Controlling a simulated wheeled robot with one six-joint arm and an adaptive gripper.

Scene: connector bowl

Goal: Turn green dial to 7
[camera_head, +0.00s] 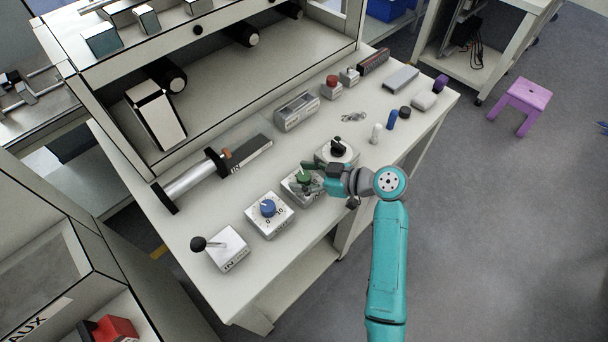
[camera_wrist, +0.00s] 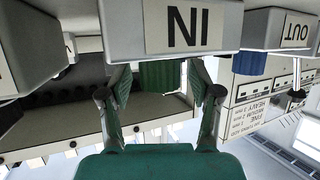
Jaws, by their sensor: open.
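The green dial (camera_head: 303,175) sits on a small metal box (camera_head: 298,190) in the front row of the bench. My gripper (camera_head: 317,178) is at the dial from the right side and partly covers it. In the upside-down wrist view, the ribbed green dial (camera_wrist: 162,74) shows between the two spread fingers of my gripper (camera_wrist: 160,82), with a gap on each side. The box with its "IN" label (camera_wrist: 186,27) fills the top of that view. The dial's pointer and scale numbers cannot be read.
A blue dial (camera_head: 268,208) on its own box stands just left of the green one, and a black knob (camera_head: 338,147) just right behind it. A lever box (camera_head: 226,249) is at the front left. Small cylinders (camera_head: 391,118) stand farther right.

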